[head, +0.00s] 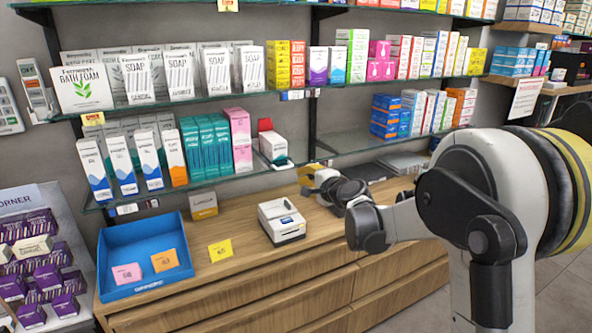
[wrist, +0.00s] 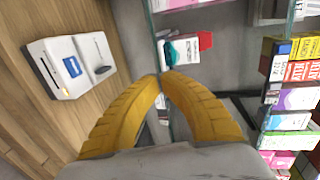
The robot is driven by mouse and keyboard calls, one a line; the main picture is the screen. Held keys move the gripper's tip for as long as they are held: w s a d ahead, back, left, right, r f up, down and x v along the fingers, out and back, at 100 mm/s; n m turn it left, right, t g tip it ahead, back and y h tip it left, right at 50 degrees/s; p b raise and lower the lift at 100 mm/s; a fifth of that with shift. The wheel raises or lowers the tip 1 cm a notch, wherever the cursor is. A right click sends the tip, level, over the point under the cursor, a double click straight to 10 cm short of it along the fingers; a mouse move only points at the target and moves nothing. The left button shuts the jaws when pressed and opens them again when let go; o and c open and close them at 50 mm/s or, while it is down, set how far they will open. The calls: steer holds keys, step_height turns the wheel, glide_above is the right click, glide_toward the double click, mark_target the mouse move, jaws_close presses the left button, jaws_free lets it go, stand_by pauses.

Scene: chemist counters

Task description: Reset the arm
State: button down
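My gripper (head: 313,174) reaches out over the wooden counter in the head view, with its yellow fingers level with the lower shelf edge. In the wrist view the two yellow fingers of my gripper (wrist: 161,77) arch together and their tips meet. Nothing shows between them. My white and grey arm comes in from the right and bends at the elbow. A white card terminal or printer (head: 281,220) stands on the counter in front of and left of my gripper; it also shows in the wrist view (wrist: 70,66), apart from the fingers.
Glass shelves (head: 250,172) with boxed products rise behind the counter, close to my gripper. A red and white box (head: 272,142) stands on the lower shelf. The counter (head: 240,275) front is clear.

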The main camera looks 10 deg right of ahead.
steer(key=s+a+r+n+g, duration=0.15)
steer(key=s+n, duration=0.25)
steer(key=s, duration=0.7)
steer(key=s+r+n+g, duration=0.1)
steer(key=s+n+g, duration=0.15)
steer(key=s, duration=0.75)
steer(key=s+d+f+n+g+h, duration=0.2)
steer(key=s+f+n, duration=0.2)
steer(key=s, duration=0.7)
steer(key=s+d+f+n+g+h, duration=0.1)
steer(key=s+d+f+n+h, duration=0.2)
steer(key=s, duration=0.9)
steer(key=shift+d+f+n+g+b, duration=0.3)
steer(key=shift+d+f+n+g, duration=0.05)
steer(key=shift+f+g, duration=0.1)
steer(key=shift+s, duration=0.1)
